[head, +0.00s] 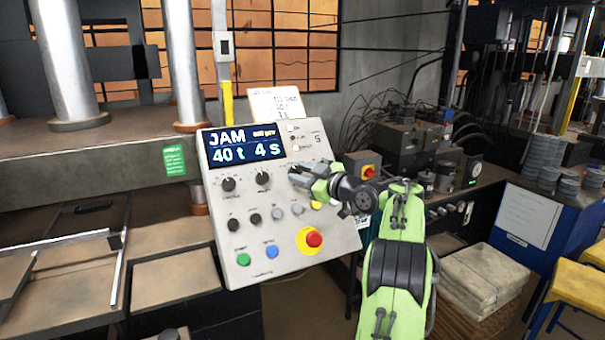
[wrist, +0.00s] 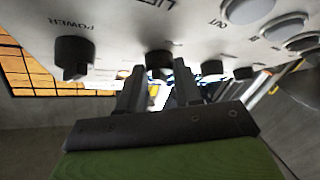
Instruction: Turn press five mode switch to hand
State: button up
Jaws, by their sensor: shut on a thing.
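The press control panel (head: 225,265) is a tilted pale box with a lit display (head: 243,146) reading "JAM", "40 t" and "4 s". Two black rotary knobs show in its upper row, one at left (head: 228,184) and one nearer the middle (head: 262,178). My gripper (head: 294,174) is at the panel's right side, hiding what lies under its fingers. In the wrist view, my gripper (wrist: 158,78) has its two dark fingers on either side of a black knob (wrist: 160,58) and is shut on it. A knob labelled "POWER" (wrist: 73,56) sits to its left. I cannot read the held knob's label fully.
A red emergency button on yellow (head: 313,239), a green button (head: 243,259) and a blue button (head: 271,252) sit low on the panel. A paper note (head: 277,104) stands above it. Machinery and a bench (head: 480,170) are at the right.

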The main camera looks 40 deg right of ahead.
jog(key=o, duration=1)
jog(key=s+b, duration=0.1)
jog(key=s, duration=0.9)
jog(key=s+d+r+b, duration=0.1)
jog(key=s, duration=0.4)
jog(key=shift+s+b, duration=0.35)
